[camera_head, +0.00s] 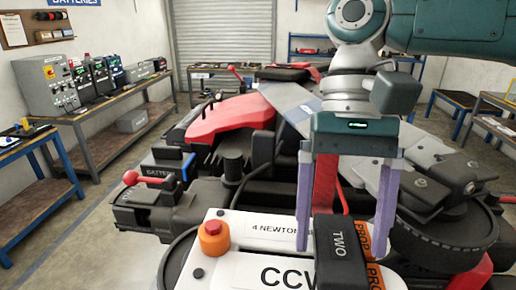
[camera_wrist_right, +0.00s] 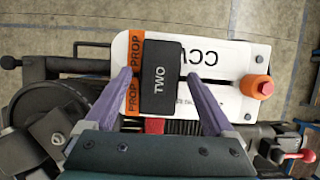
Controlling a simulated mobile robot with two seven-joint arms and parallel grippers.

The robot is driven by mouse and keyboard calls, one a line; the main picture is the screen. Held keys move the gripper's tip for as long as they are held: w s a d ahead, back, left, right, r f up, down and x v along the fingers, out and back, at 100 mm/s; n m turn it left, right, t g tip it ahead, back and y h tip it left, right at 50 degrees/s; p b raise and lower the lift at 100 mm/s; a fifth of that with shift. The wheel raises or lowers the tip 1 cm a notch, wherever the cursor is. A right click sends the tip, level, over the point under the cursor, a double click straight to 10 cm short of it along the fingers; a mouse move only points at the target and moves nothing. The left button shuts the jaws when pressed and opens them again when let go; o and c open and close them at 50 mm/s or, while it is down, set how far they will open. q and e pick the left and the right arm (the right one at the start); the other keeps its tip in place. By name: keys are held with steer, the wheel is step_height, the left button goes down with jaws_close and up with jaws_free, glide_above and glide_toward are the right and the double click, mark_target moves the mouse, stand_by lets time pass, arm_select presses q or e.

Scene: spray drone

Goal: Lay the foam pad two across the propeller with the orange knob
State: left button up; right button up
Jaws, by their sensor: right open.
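The black foam pad marked TWO (camera_head: 341,258) lies across a white piece marked CCW (camera_head: 245,262), on the side away from its orange knob (camera_head: 213,238). An orange strip marked PROP (camera_wrist_right: 133,75) shows beside the pad. In the right wrist view the pad (camera_wrist_right: 160,92) spans most of the white piece's width, and the orange knob (camera_wrist_right: 257,87) stands at the far right end. My right gripper (camera_head: 342,248) points down with its purple fingers open, one on either side of the pad. In the wrist view a gap shows between each finger and the pad. My left gripper is not in view.
A dark ribbed wheel (camera_head: 445,235) is at right. Behind lie a red cover (camera_head: 225,118) and a grey panel (camera_head: 290,100). A bench with chargers (camera_head: 48,85) stands along the left wall, with open floor before it.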

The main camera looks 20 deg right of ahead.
mark_target(334, 222)
steer(key=b+v, duration=0.4)
steer(key=v, duration=0.3)
steer(key=shift+w+r, duration=0.1)
steer(key=shift+r, duration=0.05)
steer(key=v, duration=0.5)
steer(key=shift+r+p, duration=0.15)
steer(key=shift+p, duration=0.2)
steer(key=shift+c, duration=0.4)
